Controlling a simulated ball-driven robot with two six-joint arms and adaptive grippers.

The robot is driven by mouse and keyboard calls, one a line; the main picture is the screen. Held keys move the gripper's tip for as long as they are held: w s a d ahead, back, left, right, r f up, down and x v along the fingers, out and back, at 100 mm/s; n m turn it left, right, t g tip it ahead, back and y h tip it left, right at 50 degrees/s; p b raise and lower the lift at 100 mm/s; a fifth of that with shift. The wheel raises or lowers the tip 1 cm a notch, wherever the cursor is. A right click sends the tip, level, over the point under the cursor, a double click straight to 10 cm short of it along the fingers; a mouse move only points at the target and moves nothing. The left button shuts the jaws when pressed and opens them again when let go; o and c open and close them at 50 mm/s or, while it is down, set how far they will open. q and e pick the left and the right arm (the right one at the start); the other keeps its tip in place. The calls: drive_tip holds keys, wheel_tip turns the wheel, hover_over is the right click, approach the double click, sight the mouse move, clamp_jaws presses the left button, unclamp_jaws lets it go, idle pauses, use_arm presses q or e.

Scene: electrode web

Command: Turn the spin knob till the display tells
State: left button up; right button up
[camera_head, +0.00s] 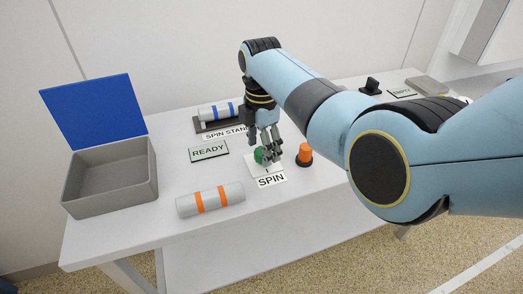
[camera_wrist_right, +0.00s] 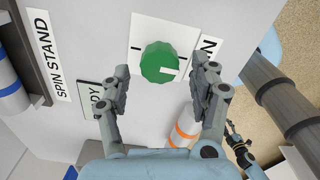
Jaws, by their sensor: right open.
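The green spin knob (camera_head: 259,156) sits on a white plate with tick marks, behind the SPIN label (camera_head: 271,181). In the right wrist view the knob (camera_wrist_right: 160,62) has a white pointer mark toward the right. My right gripper (camera_head: 270,147) is over the knob, pointing down. Its open fingers (camera_wrist_right: 166,73) stand on either side of the knob, with visible gaps. The display (camera_head: 209,150) reads READY; it is partly hidden by a finger in the wrist view. My left gripper (camera_wrist_right: 238,142) shows small at the lower right of the wrist view, its opening unclear.
An orange knob or button (camera_head: 304,154) stands close right of the gripper. A white roll with orange bands (camera_head: 211,199) lies in front. A blue-banded roll (camera_head: 218,111) rests on the spin stand. An open grey box (camera_head: 112,189) with blue lid stands left.

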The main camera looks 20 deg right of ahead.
drive_tip(key=shift+f, duration=0.5)
drive_tip(key=shift+c, duration=0.2)
drive_tip(key=c, duration=1.1)
